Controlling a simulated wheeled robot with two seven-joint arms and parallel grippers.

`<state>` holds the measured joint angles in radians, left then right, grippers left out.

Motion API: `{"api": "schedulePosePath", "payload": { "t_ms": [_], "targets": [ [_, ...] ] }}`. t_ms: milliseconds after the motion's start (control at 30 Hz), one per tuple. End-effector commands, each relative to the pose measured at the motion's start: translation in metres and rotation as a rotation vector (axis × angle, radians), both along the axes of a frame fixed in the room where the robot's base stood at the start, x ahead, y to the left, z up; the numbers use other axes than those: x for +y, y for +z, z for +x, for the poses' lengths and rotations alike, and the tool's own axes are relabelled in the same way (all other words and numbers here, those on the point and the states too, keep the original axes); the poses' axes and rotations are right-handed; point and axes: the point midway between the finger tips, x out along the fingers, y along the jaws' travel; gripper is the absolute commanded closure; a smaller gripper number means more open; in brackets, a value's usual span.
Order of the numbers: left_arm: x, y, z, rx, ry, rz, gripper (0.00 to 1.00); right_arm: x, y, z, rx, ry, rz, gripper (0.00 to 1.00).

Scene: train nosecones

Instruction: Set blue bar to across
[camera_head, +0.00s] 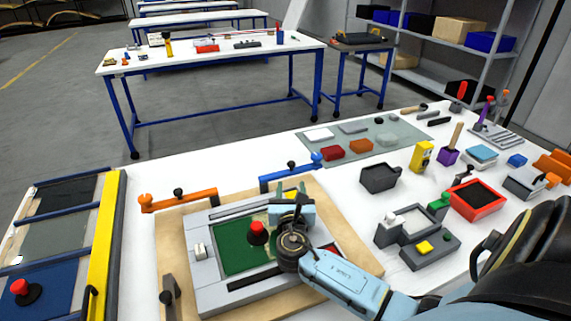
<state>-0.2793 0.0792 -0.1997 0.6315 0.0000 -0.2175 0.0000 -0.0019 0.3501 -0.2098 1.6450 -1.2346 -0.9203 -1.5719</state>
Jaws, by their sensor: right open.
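The blue bar (285,174) lies at the far edge of the wooden board, slanting up to the right, with a black knob near its middle. Its right end has a blue knob-like end piece. My right gripper (291,189) is light blue and open. It is over the far right part of the grey frame, just in front of the blue bar and apart from it as far as I can see. My right arm comes in from the lower right and hides part of the frame and its green panel (234,248). My left gripper is not in view.
An orange bar (190,201) with a black knob lies at the board's far left corner. A dark bar (168,293) is at its left side. A red knob (258,232) stands on the green panel. Grey trays, a red tray (478,195) and small parts crowd the right.

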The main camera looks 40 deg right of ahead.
Motion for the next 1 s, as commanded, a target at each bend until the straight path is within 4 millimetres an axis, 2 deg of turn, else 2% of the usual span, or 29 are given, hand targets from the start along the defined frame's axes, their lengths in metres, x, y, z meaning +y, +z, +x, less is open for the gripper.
{"api": "schedulePosePath", "payload": {
  "t_ms": [33, 100, 233, 367, 600, 767, 1000],
  "targets": [
    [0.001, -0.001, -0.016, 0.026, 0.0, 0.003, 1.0, -0.006, 0.002, 0.006, -0.003, -0.003, -0.001, 0.57],
    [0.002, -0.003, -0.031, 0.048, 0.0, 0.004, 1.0, -0.014, 0.002, 0.016, -0.003, -0.003, 0.001, 0.57],
    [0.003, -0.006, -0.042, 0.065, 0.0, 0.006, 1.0, -0.033, 0.002, 0.037, -0.005, -0.005, 0.001, 0.57],
    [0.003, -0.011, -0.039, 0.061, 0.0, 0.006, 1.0, -0.05, 0.001, 0.058, -0.005, -0.005, 0.004, 0.57],
    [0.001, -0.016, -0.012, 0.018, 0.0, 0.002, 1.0, -0.073, 0.0, 0.086, -0.003, -0.003, 0.005, 0.57],
    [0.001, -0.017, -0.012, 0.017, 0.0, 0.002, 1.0, -0.079, 0.0, 0.093, -0.003, -0.003, 0.007, 0.57],
    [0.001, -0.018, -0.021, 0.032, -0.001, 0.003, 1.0, -0.08, 0.001, 0.095, -0.003, -0.002, 0.007, 0.57]
  ]
}}
